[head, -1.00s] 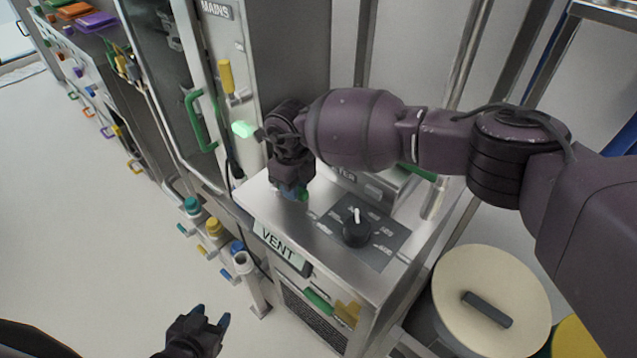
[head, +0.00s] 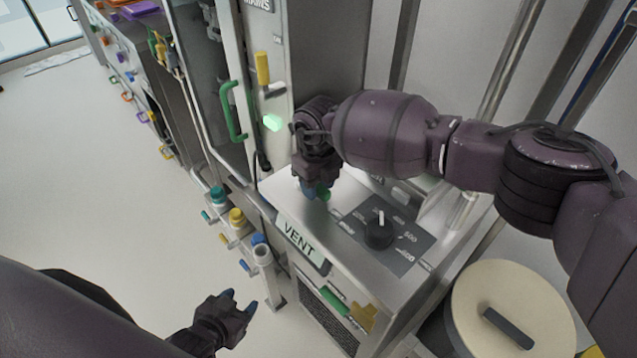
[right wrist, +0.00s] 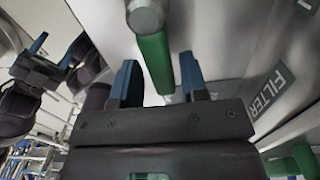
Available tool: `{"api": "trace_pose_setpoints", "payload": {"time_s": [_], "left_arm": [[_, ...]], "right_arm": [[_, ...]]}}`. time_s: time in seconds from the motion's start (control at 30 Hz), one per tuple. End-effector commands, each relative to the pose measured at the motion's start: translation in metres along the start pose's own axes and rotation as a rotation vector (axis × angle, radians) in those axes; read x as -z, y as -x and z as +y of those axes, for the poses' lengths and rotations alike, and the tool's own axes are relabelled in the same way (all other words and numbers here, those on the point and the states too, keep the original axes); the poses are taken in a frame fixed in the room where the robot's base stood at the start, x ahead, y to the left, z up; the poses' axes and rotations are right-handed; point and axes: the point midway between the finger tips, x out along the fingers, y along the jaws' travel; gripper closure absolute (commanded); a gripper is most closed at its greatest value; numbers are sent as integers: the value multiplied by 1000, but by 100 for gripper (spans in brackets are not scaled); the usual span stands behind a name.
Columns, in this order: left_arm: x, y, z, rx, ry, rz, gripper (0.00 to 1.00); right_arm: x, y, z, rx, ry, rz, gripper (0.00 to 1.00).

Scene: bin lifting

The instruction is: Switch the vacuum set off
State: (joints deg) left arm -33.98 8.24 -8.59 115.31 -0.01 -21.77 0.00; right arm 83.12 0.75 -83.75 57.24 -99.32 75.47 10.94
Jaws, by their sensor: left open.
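The vacuum set is a grey metal unit (head: 425,269) with a VENT label (head: 299,239) on its front edge. Its top carries a black dial (head: 379,234) on a dark scale plate, white pointer toward the back. My right gripper (head: 316,193) is low over the top's left part, at a green-handled lever (head: 324,197). In the right wrist view its blue fingers (right wrist: 160,82) are apart, and the green handle (right wrist: 155,62) appears between them with gaps; contact is unclear. My left gripper (head: 239,303) is open and empty, low in front of the unit.
A cream-lidded bin (head: 513,308) stands right. Floor at left is clear.

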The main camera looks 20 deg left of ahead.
Motion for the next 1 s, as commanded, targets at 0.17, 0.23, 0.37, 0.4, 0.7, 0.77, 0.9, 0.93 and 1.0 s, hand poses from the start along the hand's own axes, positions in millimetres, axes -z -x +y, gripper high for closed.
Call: {"api": "trace_pose_setpoints", "payload": {"time_s": [0.17, 0.23, 0.37, 0.4, 0.7, 0.77, 0.9, 0.93, 1.0], "left_arm": [[0, 0, 0, 0, -1, 0, 48], [0, 0, 0, 0, -1, 0, 48], [1, 0, 0, 0, -1, 1, 48], [1, 0, 0, 0, -1, 2, 48], [8, 2, -1, 1, -1, 11, 48], [8, 2, -1, 1, 0, 11, 48], [8, 3, -1, 1, 0, 11, 48], [8, 3, -1, 1, 0, 11, 48], [7, 3, -1, 1, 0, 9, 48]], "right_arm": [[0, 0, 0, 1, 3, 0, 51], [0, 0, 0, 1, 3, 0, 51], [0, 2, 0, 2, 4, 0, 51], [0, 5, 0, 2, 4, 0, 51], [0, 52, -1, 4, 5, -2, 51], [0, 64, -1, 4, 4, -2, 51], [0, 86, 0, 3, 4, -1, 51], [0, 89, 0, 2, 3, -1, 51], [0, 97, 0, 2, 3, -1, 51]]}}
